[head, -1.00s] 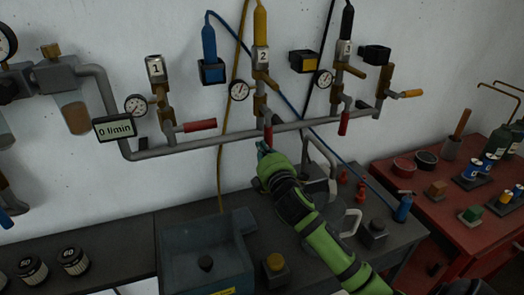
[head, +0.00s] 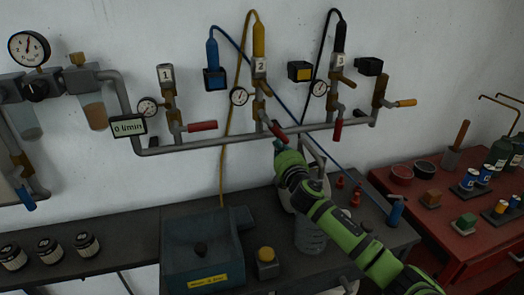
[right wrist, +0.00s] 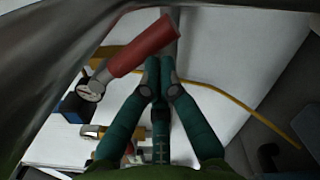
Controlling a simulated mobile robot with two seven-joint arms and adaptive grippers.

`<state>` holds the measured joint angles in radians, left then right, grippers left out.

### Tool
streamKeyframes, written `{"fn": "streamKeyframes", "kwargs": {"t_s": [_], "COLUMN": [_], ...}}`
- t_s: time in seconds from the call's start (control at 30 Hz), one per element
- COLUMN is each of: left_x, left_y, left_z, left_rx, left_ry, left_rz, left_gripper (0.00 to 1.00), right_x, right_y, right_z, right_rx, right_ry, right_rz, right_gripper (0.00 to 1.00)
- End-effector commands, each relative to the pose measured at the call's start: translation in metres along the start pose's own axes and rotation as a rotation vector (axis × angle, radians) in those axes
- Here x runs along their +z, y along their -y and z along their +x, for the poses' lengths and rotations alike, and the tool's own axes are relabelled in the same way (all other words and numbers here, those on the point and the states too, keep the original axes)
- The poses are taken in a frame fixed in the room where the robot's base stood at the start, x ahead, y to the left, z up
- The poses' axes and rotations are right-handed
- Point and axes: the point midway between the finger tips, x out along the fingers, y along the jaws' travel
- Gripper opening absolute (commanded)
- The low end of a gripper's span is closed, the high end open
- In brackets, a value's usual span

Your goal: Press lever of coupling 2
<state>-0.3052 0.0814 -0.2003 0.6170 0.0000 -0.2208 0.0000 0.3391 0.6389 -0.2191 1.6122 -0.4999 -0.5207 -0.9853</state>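Coupling 2 (head: 259,68), with a white "2" label and a yellow hose plugged in at its top, hangs on the wall above the grey pipe. A short brass lever (head: 265,88) slants down to the right just below it. Under that, a valve with a red handle (head: 278,132) slants down to the right. My right gripper (head: 279,146) is just below this handle, well under the brass lever. In the right wrist view its teal fingers (right wrist: 160,76) are closed together and empty, close beside the red handle (right wrist: 145,46); contact is unclear. My left gripper is out of view.
Coupling 1 (head: 167,76) and coupling 3 (head: 340,63) flank coupling 2 on the same pipe (head: 223,143). A blue hose crosses behind.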

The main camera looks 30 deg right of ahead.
Motion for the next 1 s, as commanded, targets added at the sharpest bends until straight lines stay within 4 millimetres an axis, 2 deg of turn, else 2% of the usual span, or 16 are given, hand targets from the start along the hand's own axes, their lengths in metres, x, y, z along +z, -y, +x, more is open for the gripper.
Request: {"fn": "streamKeyframes", "kwargs": {"t_s": [0.03,0.3,1.0], "left_x": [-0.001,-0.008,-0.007], "left_y": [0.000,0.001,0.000], "left_z": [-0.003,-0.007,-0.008], "left_rx": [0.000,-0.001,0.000], "left_ry": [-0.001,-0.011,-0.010], "left_rz": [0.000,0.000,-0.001], "left_gripper": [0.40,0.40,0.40], "right_x": [0.006,0.017,0.020], "right_y": [-0.001,-0.001,0.000], "right_z": [0.001,0.002,0.003], "right_rx": [-0.002,0.000,0.000], "right_ry": [0.005,0.008,0.010], "right_rz": [0.000,0.003,0.006], "right_gripper": [0.00,0.00,0.00]}}
